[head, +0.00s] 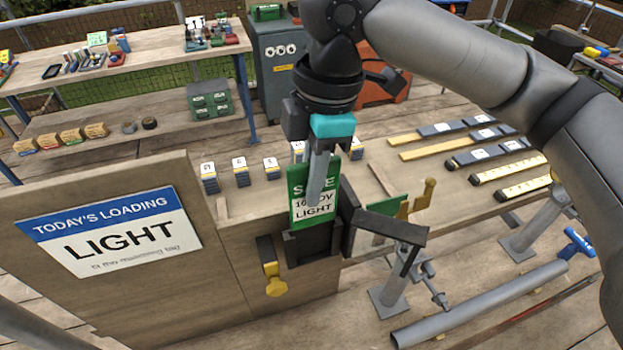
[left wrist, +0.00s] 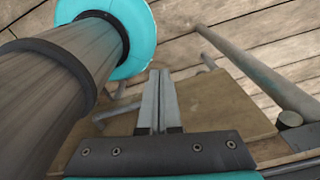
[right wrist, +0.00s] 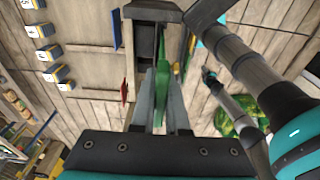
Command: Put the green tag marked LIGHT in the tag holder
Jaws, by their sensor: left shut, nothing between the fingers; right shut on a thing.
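The green tag (head: 303,215) has a white panel that reads LIGHT. My right gripper (head: 316,190) is shut on it and holds it upright, directly above the black tag holder (head: 318,246). The tag's lower edge is at the holder's top; I cannot tell whether it is inside. In the right wrist view the tag (right wrist: 161,75) shows edge-on between the fingers, with the dark holder (right wrist: 152,11) beyond it. My left gripper (left wrist: 158,90) is shut and empty, over the plank floor and a wooden board; it is not seen in the head view.
A sign board (head: 112,231) reads TODAY'S LOADING LIGHT. A yellow-handled latch (head: 273,280) hangs left of the holder. A black bracket (head: 390,227) with another green piece behind it stands to the right. A grey pipe (head: 480,303) lies at lower right. Small labelled blocks (head: 240,172) line the bench behind.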

